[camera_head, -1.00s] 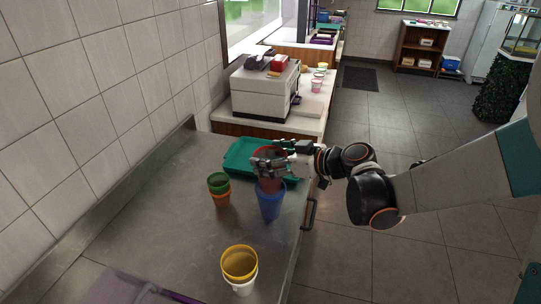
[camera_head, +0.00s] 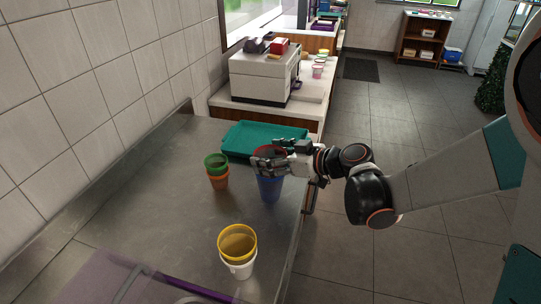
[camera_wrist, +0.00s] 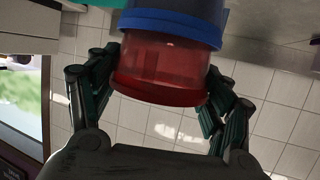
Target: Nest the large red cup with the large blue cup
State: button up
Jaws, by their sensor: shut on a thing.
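The large red cup (camera_head: 271,151) is between the fingers of my gripper (camera_head: 262,163), which is shut on it. The red cup sits partly inside the large blue cup (camera_head: 269,190), which stands upright on the metal counter. In the wrist view the red cup (camera_wrist: 160,72) shows between the two fingers (camera_wrist: 160,95), with the rim of the blue cup (camera_wrist: 170,28) around it. A band of red stays outside the blue rim. In the head view my fingers cover part of the red cup.
A green cup (camera_head: 216,161) sits in an orange cup (camera_head: 218,181) to the left. A yellow cup (camera_head: 237,242) sits in a white cup (camera_head: 239,267) at the front. A teal tray (camera_head: 245,137) lies behind. The counter (camera_head: 160,215) is clear at left.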

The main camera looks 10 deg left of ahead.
jog(key=shift+f, duration=0.4)
jog(key=o, duration=1)
notch_tip(320, 180, up, 9)
jog(key=p, duration=0.6)
dwell(0.8)
